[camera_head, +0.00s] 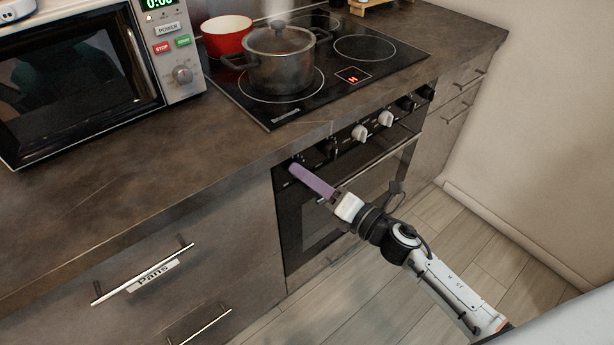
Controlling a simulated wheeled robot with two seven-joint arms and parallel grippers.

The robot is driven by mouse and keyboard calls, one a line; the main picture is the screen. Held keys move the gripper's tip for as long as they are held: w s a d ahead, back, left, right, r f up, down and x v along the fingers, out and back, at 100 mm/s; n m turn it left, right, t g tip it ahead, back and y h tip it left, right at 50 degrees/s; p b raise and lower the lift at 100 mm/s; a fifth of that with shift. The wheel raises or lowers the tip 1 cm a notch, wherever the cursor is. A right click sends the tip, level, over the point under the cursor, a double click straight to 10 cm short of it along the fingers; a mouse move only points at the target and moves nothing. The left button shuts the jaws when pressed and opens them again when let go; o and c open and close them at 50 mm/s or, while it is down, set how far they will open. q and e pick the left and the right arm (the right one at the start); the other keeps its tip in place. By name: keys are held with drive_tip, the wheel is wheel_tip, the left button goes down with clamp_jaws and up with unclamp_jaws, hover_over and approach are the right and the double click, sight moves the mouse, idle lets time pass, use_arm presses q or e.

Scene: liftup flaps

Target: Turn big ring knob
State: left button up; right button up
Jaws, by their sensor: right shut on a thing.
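The oven (340,195) is set into the counter front below the hob, with a row of knobs along its dark control panel. My right gripper (296,170), with purple fingers, reaches in from the lower right to the left end of this panel. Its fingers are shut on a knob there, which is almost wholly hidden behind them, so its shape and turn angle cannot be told. My left gripper is not in view.
A steel pot (282,62) and a red pot (227,36) stand on the black hob (385,62). A microwave (85,75) is at the left. Drawers with bar handles (145,273) lie below the counter (150,185). The wooden floor (490,215) at right is clear.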

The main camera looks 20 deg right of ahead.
drive_tip(key=shift+f, duration=0.1)
idle(0.4)
drive_tip(key=o, duration=1)
drive_tip(key=shift+o, duration=0.2)
drive_tip(key=v, duration=1)
drive_tip(key=shift+s+b, duration=0.2)
drive_tip(key=shift+b, duration=0.25)
drive_tip(key=s+a+f+m+g+h+p, duration=0.1)
drive_tip(key=s+a+f+m+g+h, duration=0.1)
drive_tip(key=s+f+m, duration=0.6)
drive_tip(key=s+a+f+m+g+h+p, duration=0.1)
drive_tip(key=s+a+f+m+g+h, duration=0.2)
drive_tip(key=m, duration=1.6)
drive_tip(key=s+f+g, duration=0.2)
drive_tip(key=s+f, duration=0.3)
drive_tip(key=f, duration=0.1)
drive_tip(key=shift+a+m+h, duration=0.3)
drive_tip(key=shift+a+m, duration=0.1)
